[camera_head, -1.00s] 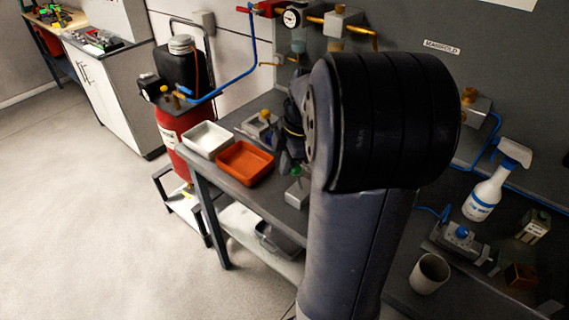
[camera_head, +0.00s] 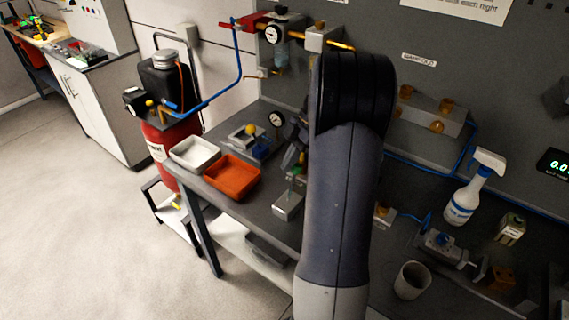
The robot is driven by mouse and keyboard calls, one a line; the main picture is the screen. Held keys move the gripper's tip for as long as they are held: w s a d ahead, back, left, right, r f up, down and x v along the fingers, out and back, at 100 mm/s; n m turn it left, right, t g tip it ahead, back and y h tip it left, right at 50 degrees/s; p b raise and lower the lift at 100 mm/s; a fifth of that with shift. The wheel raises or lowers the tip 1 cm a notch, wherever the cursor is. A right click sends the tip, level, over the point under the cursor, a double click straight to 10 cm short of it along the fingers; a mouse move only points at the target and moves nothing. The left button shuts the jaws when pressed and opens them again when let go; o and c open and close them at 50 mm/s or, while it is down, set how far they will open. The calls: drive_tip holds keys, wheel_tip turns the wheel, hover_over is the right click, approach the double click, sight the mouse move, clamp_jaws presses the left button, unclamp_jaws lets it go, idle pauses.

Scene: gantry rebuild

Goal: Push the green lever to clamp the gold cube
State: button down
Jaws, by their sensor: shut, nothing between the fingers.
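The green lever (camera_head: 301,158) shows as a small green knob just left of my arm, above a grey block-shaped fixture (camera_head: 288,205) on the bench. My gripper (camera_head: 292,138) is a dark, partly hidden shape beside my upper arm, just above and close to the green knob. It is shut and empty. I cannot tell whether it touches the lever. No gold cube is clearly seen at this fixture; my arm covers its right side. A small tan-gold piece (camera_head: 382,212) shows just right of my arm, but I cannot tell if it is the cube.
A white tray (camera_head: 195,143) and an orange tray (camera_head: 258,181) stand at the bench's left edge. A yellow-knobbed fixture (camera_head: 262,146) and gauge are behind.

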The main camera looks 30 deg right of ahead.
drive_tip(key=shift+w+d+f, duration=0.15)
drive_tip(key=shift+w+d, duration=0.1)
drive_tip(key=shift+d, duration=0.45)
drive_tip(key=a+b, duration=0.1)
drive_tip(key=a, duration=0.4)
drive_tip(key=w+d+f+b+v, duration=0.1)
drive_tip(key=v, duration=0.9)
drive_tip(key=shift+d+r, duration=0.25)
drive_tip(key=shift+d, duration=0.25)
drive_tip(key=shift+a, duration=0.1)
